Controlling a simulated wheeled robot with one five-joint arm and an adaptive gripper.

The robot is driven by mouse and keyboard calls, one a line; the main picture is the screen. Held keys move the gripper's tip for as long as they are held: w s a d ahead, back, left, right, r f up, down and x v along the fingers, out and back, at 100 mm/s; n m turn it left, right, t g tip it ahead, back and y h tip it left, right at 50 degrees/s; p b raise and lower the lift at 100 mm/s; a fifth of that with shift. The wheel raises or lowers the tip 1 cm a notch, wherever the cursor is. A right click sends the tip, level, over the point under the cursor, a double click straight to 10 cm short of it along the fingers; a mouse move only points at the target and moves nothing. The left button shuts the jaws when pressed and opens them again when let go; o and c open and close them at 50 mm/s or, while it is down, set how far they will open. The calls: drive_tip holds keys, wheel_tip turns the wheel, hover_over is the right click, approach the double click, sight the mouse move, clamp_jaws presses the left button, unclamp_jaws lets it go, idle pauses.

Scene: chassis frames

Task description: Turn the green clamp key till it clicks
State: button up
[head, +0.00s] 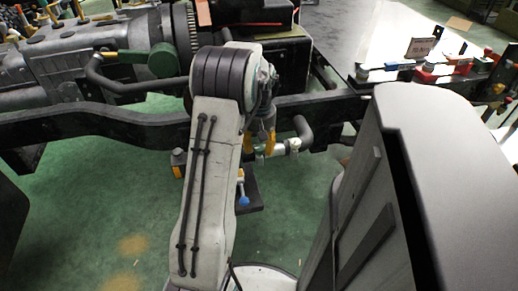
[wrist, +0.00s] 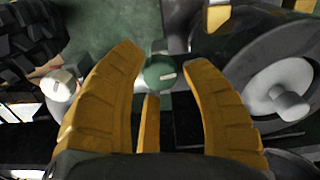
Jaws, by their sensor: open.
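The green clamp key (wrist: 158,76) shows in the wrist view as a round green head with a pale bar across it. It sits between the yellow fingers of my gripper (wrist: 172,62), which are spread apart on its left and right. I see a gap on each side; whether the fingertips reach its depth I cannot tell. In the head view my gripper (head: 260,145) is small and partly hidden by my arm, beside the dark chassis rail. A small green part shows there between yellow pieces, too small to make out clearly.
The dark chassis rail (head: 90,122) crosses the head view, with a grey pipe (head: 305,132) beside my gripper. A blue-ended part (head: 243,200) hangs below. In the wrist view a large grey wheel-like part (wrist: 280,85) stands close on the right and a black tyre (wrist: 30,45) on the left.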

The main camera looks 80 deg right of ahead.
drive_tip(key=shift+f, duration=0.45)
clamp_jaws()
idle(0.3)
